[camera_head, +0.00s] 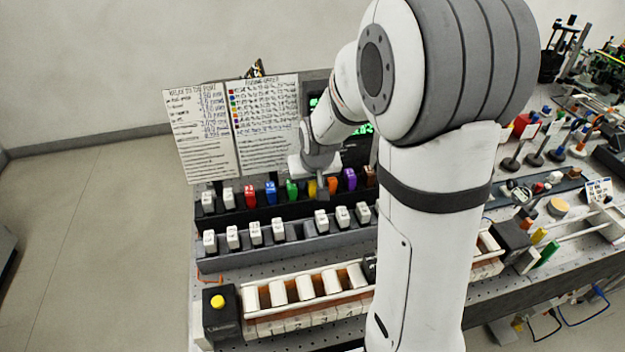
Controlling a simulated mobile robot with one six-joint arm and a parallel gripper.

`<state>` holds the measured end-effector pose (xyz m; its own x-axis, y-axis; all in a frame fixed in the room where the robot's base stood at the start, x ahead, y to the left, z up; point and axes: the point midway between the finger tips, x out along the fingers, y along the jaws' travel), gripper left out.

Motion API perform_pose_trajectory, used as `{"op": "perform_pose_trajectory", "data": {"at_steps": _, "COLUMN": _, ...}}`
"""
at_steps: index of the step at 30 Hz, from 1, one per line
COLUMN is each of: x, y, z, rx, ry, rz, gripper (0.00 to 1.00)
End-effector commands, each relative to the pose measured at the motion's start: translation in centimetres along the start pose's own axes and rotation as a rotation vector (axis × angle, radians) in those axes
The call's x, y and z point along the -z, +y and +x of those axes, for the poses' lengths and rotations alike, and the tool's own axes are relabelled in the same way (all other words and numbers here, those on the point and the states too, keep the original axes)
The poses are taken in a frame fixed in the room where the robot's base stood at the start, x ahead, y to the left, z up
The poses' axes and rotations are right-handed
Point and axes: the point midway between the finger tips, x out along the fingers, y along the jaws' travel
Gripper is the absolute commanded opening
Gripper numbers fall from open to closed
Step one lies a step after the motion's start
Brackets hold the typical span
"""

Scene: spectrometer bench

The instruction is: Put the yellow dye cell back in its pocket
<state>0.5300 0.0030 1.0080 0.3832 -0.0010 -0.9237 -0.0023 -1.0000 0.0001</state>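The yellow dye cell (312,188) shows as a small yellow block in the back row of coloured cells, between the green cell (292,189) and the orange cell (332,184). My gripper (322,190) points down right beside it, and its dark tip partly covers the space between yellow and orange. The gripper is small here, so I cannot tell whether its fingers are open or touch the yellow cell. The yellow cell's lower part and its pocket are hidden, so how it is seated does not show.
Red (250,196), blue (271,193) and purple (350,179) cells stand close by. A grey rack (225,262) of white-capped cells with a gap lies in front, then a tray (262,297). Two paper charts (268,120) stand behind. My arm hides the middle right.

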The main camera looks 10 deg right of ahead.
Motion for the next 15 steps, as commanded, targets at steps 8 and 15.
{"op": "perform_pose_trajectory", "data": {"at_steps": 8, "x": 0.0, "y": 0.0, "z": 0.0, "rx": 0.0, "ry": 0.0, "rz": -0.001, "gripper": 0.41}}
{"op": "perform_pose_trajectory", "data": {"at_steps": 15, "x": 0.2, "y": -0.1, "z": -1.1, "rx": 0.0, "ry": 0.002, "rz": -0.001, "gripper": 0.41}}
